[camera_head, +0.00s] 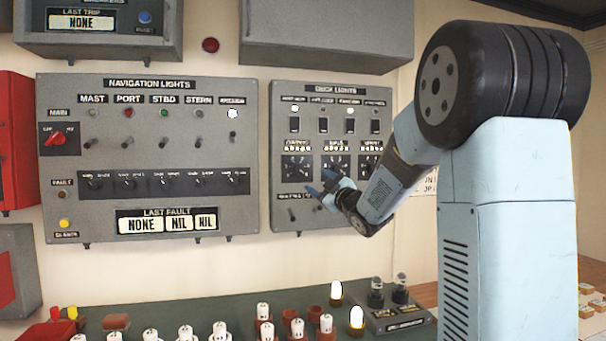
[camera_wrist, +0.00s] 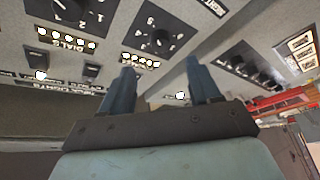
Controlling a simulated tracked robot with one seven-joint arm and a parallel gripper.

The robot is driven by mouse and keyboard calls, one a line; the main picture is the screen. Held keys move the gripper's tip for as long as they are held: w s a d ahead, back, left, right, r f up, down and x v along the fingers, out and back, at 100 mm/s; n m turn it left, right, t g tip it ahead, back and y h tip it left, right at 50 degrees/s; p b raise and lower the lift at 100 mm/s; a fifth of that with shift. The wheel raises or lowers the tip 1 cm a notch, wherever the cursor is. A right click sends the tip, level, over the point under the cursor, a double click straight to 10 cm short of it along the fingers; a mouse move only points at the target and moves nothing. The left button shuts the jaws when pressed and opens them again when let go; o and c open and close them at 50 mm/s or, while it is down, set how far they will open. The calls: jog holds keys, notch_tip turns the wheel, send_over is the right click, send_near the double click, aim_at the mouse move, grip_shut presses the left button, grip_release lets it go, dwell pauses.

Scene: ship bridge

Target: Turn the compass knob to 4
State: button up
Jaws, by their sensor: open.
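The compass knob (camera_head: 297,168) is a dark knob on a black numbered plate, leftmost of three on the right-hand grey panel (camera_head: 281,115). In the wrist view it shows (camera_wrist: 158,40) tilted, just beyond the gap between my fingers; the setting it points to is too small to tell. My gripper (camera_head: 320,182) is open and empty, in front of the panel, low and to the right of the knob. In the wrist view both blue fingers (camera_wrist: 160,70) are apart and nothing lies between them.
Small toggles (camera_head: 292,213) stick out below. The navigation lights panel (camera_head: 150,90) is to the left. A counter (camera_head: 150,315) below bears several pegs and lit lamps.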

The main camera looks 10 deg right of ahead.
aim_at(300, 170)
jog(key=x, duration=0.9)
jog(key=shift+a, duration=0.15)
jog(key=shift+c, duration=0.2)
